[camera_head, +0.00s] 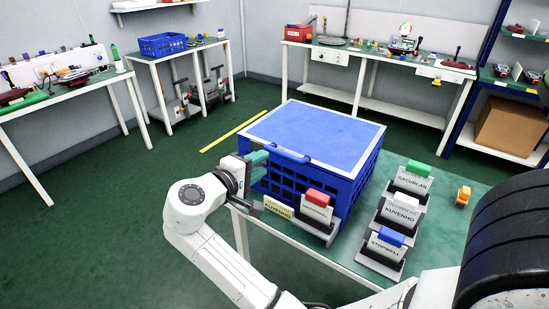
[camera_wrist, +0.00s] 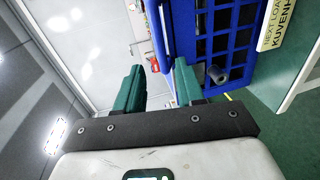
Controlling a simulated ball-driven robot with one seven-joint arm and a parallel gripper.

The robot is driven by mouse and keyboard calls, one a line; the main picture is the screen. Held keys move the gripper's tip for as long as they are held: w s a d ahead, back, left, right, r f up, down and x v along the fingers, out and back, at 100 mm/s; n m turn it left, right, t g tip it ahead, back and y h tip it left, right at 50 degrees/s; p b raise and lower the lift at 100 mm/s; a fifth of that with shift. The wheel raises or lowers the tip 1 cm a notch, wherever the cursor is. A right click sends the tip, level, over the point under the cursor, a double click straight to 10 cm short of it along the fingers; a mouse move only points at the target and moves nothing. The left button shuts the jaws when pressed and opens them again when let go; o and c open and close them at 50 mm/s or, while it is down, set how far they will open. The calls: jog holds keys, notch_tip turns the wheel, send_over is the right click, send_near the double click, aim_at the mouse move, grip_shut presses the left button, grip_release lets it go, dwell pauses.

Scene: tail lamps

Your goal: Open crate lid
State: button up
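A blue crate (camera_head: 345,180) with lattice sides stands on the green-topped table. Its flat blue lid (camera_head: 315,132) lies shut on top. A blue handle (camera_head: 290,154) sticks out from the lid's front edge. My gripper (camera_head: 264,165) is at the crate's front left corner, left of the handle and near lid height. In the wrist view its two green fingers (camera_wrist: 158,78) are apart, with nothing visibly held between them. There the crate's lattice wall (camera_wrist: 225,35) shows on the right, and a blue edge shows beyond the gap. I cannot tell whether the fingers touch the crate.
A yellow "KUVENHO" sign (camera_head: 279,207) and a holder with a red block (camera_head: 317,199) stand before the crate. Right of it are holders with green (camera_head: 419,168), white (camera_head: 403,200) and blue (camera_head: 391,237) blocks.

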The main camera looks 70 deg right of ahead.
aim_at(278, 154)
jog(key=x, duration=0.9)
jog(key=shift+s+d+f, duration=0.1)
jog(key=shift+d+f, duration=0.05)
jog(key=shift+d, duration=0.15)
jog(key=shift+c, duration=0.4)
grip_shut()
